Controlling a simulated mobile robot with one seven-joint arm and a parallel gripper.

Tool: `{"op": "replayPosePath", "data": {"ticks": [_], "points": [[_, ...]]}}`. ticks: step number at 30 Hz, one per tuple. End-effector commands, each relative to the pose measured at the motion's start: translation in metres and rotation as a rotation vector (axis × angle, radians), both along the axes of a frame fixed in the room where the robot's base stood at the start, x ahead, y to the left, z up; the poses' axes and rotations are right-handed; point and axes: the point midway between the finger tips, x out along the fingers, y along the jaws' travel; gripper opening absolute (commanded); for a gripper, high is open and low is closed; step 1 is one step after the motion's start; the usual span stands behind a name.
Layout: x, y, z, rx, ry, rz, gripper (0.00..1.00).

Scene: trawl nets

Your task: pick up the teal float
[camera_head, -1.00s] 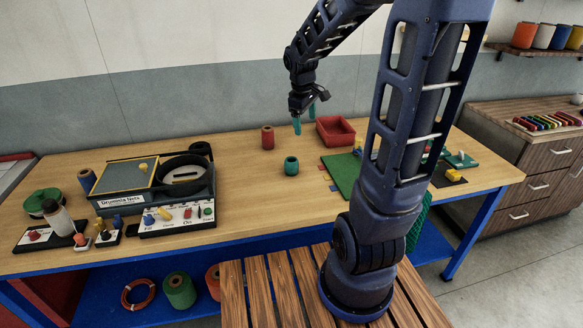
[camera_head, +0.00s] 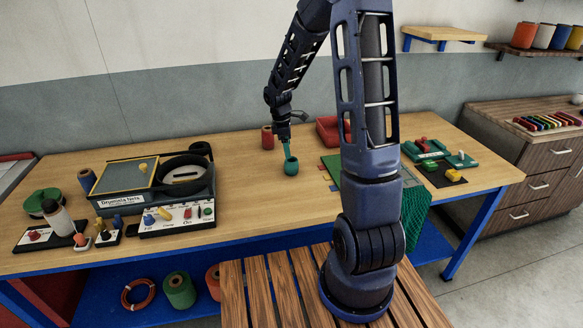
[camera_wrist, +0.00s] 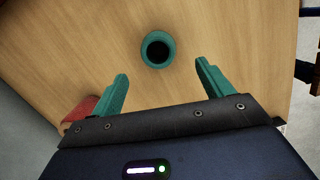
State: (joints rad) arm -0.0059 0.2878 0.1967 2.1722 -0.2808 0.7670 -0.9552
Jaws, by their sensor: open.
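The teal float (camera_head: 291,167) is a short, upright ring-like cylinder standing on the wooden table. In the wrist view the float (camera_wrist: 158,50) shows its dark round hole from above, just beyond the fingertips and slightly left of midway between them. My gripper (camera_head: 287,150) is just above the float in the head view, pointing down. In the wrist view my gripper (camera_wrist: 161,68) has its two teal fingers spread wide apart with nothing between them.
A red cylinder (camera_head: 267,137) stands behind and left of the float. A red tray (camera_head: 328,130) lies behind it to the right; a green mat (camera_head: 333,165) lies right. A black machine (camera_head: 150,190) fills the table's left side. The table between machine and float is clear.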

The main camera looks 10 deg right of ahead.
Motion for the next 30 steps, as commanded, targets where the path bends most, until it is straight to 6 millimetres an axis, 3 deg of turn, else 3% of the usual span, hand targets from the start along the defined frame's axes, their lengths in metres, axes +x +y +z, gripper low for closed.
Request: {"op": "replayPosePath", "data": {"ticks": [4,14,22,30], "points": [[-0.002,-0.003,-0.022,0.0,0.004,-0.002,0.79],[-0.002,-0.008,-0.045,0.0,0.002,-0.002,0.79],[-0.002,-0.016,-0.079,0.0,0.003,-0.002,0.79],[-0.001,-0.017,-0.087,0.001,-0.001,-0.003,0.79]]}}
